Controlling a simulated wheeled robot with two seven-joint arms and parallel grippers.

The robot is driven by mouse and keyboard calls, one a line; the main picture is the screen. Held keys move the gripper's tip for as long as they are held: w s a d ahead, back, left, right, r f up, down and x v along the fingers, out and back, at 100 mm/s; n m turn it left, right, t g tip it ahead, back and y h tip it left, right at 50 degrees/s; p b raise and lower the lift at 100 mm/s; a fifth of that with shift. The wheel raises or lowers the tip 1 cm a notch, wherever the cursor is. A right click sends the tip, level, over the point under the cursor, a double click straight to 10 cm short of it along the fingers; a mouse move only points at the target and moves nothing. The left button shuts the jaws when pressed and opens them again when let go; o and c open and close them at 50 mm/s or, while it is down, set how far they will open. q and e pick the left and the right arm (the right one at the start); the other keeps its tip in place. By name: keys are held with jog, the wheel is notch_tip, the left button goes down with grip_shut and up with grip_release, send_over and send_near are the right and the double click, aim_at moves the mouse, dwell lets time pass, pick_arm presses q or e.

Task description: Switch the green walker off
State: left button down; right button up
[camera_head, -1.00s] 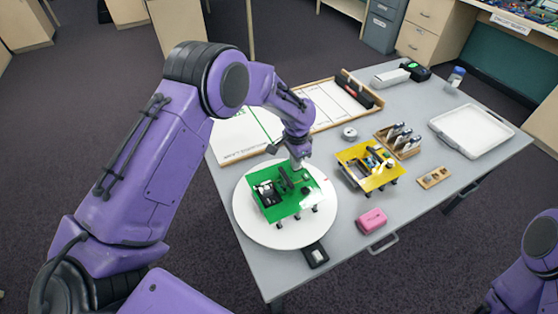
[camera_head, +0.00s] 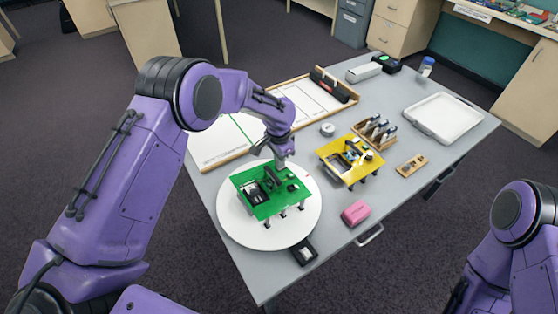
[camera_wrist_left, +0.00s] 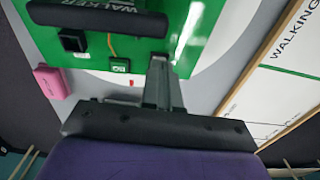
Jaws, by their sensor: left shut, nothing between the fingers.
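The green walker (camera_head: 258,207), a green plate on short legs carrying black parts, stands on a round white disc (camera_head: 240,233). In the left wrist view its green plate (camera_wrist_left: 195,35) shows a black bar with the word WALKER, a black square block (camera_wrist_left: 73,40) and a small dark switch-like part with a green mark (camera_wrist_left: 119,65). My left gripper (camera_head: 281,163) is shut and empty, at the plate's far edge. In the left wrist view its fingertips (camera_wrist_left: 158,64) are just right of the small part; I cannot tell whether they touch the plate. My right gripper is out of view.
A yellow walker-like device (camera_head: 335,162) stands to the right, with a pink block (camera_head: 355,213) in front. A dark tag (camera_head: 304,252) lies by the disc. A marked board (camera_head: 222,150) lies behind. A tool rack (camera_head: 374,131) and white tray (camera_head: 443,118) are farther right.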

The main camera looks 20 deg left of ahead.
pick_arm(q)
jog(key=r+p, duration=0.4)
jog(key=r, duration=0.1)
jog(key=shift+s+a, duration=0.1)
jog(key=shift+a, duration=0.1)
jog(key=shift+s+r+b, duration=0.15)
jog(key=shift+r+b, duration=0.5)
jog(key=shift+b, duration=0.25)
notch_tip(320, 180, up, 6)
jog(key=b, duration=0.2)
send_over(276, 169)
jog(key=shift+s+a+r, duration=0.1)
jog(key=shift+s+r, duration=0.15)
jog(key=shift+r, duration=0.5)
jog(key=shift+f, duration=0.1)
